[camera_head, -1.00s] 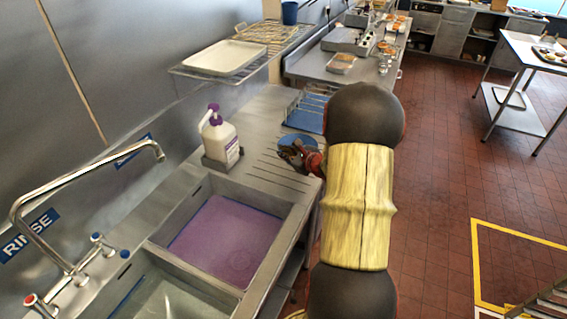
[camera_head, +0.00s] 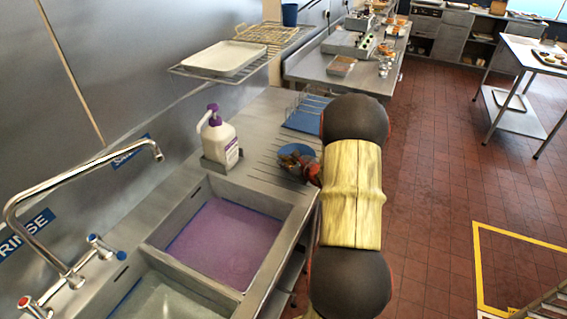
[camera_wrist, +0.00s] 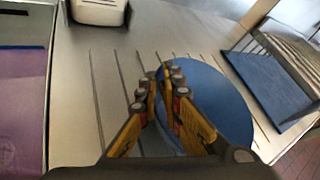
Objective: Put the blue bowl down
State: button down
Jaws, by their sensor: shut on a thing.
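The blue bowl (camera_head: 304,149) is over the grooved steel drainboard (camera_head: 258,150), right of the white pump bottle. It also shows in the wrist view (camera_wrist: 222,100) as a plain blue round shape. My gripper (camera_wrist: 165,76) is shut on the near-left edge of the blue bowl, with its fingers close together. In the head view my gripper (camera_head: 302,165) partly covers the bowl. The bowl is at or just above the drainboard; I cannot tell whether it touches.
A white bottle with a purple pump (camera_head: 218,138) stands to the left. A wire rack on a blue mat (camera_head: 303,121) lies behind the bowl. The sink with purple water (camera_head: 225,243) is nearer. Bare drainboard lies between bottle and bowl.

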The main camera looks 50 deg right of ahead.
jog(key=c, duration=2)
grip_release()
jog(key=shift+o, duration=0.2)
jog(key=shift+s+r, duration=0.1)
jog(key=shift+r, duration=0.05)
jog(key=p+v, duration=0.3)
jog(key=v, duration=0.9)
jog(key=w+a+r+n+y, duration=0.3)
jog(key=a+n, duration=0.1)
jog(key=a, duration=0.4)
jog(key=w+a+r+n+y, duration=0.2)
jog(key=w+a+r+n, duration=0.2)
jog(key=a, duration=0.4)
jog(key=s+a+r+n+g+y, duration=0.2)
jog(key=a+n, duration=0.3)
jog(key=a, duration=0.4)
jog(key=s+a+r+n+g+y, duration=0.1)
jog(key=a+r+n+g, duration=0.2)
jog(key=a, duration=0.7)
jog(key=s+a+r+n+g, duration=0.2)
jog(key=s+a+n+g, duration=0.1)
jog(key=s+a+n, duration=0.65)
jog(key=s+r+n+h, duration=0.3)
jog(key=s+n+h, duration=0.1)
jog(key=s+n, duration=0.4)
jog(key=shift+s+r+t+h+b, duration=0.2)
jog(key=shift+r+t+h+b, duration=0.1)
jog(key=shift+r+t+h, duration=0.1)
